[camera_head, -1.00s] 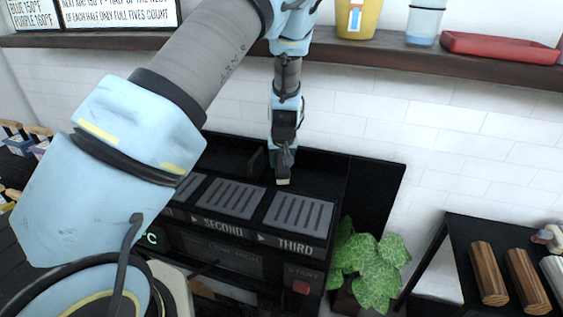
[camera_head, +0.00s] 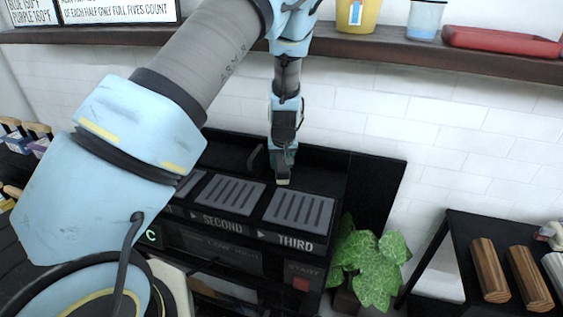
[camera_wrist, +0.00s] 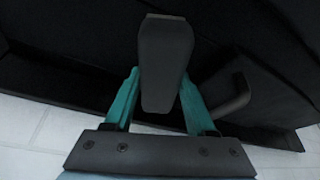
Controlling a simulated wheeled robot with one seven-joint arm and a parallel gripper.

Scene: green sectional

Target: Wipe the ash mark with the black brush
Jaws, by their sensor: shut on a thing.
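My gripper (camera_head: 283,163) is at the rear of the black machine, just behind the grated plates. In the wrist view, its teal fingers (camera_wrist: 163,98) are closed on a dark block, the black brush (camera_wrist: 163,60). The brush points away from the wrist, over a dark surface. In the head view, the gripper's lower end hides most of the brush, and I cannot tell whether the brush touches the machine. I cannot make out the ash mark in either view.
The black machine has grated plates (camera_head: 299,210) labelled SECOND and THIRD. A dark curved handle (camera_wrist: 236,98) is close beside the brush. A plant (camera_head: 368,265) stands right of the machine. A shelf (camera_head: 400,50) with a yellow cup (camera_head: 358,14) and red tray (camera_head: 500,40) runs behind.

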